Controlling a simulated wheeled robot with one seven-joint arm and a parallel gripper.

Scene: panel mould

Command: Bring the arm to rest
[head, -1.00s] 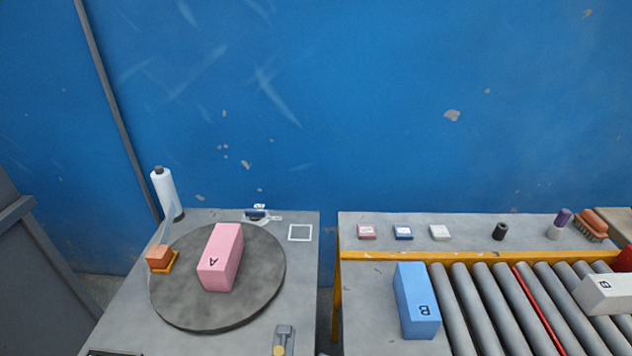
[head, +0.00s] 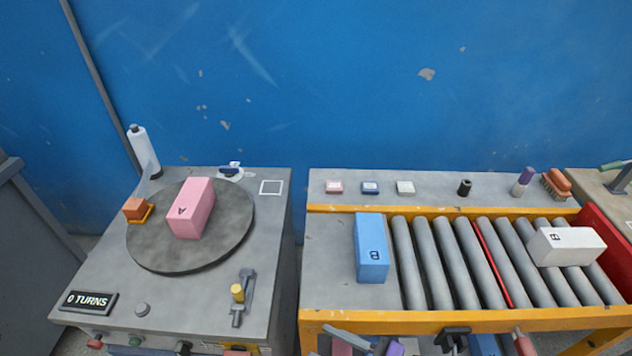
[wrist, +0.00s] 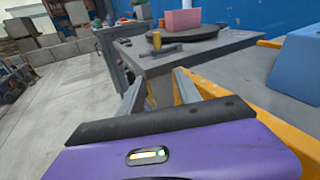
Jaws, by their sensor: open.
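My gripper (wrist: 158,80) shows in the wrist view, its two grey fingers apart with nothing between them. Its purple body with a black edge fills the bottom of that view. The fingers point toward the grey turntable bench (wrist: 205,52), in free space in front of it. I cannot make out my gripper in the head view. A pink block marked A (head: 190,208) stands on the round turntable (head: 150,256). A blue block marked B (head: 371,248) stands left of the rollers, and a white block (head: 567,246) lies on them.
A yellow-framed roller conveyor (head: 440,318) stands right of the bench, with a narrow gap between. A yellow-knobbed lever (head: 240,296) and a "0 TURNS" sign (head: 88,301) are near the bench front. A white bottle (head: 143,152) stands at its back left.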

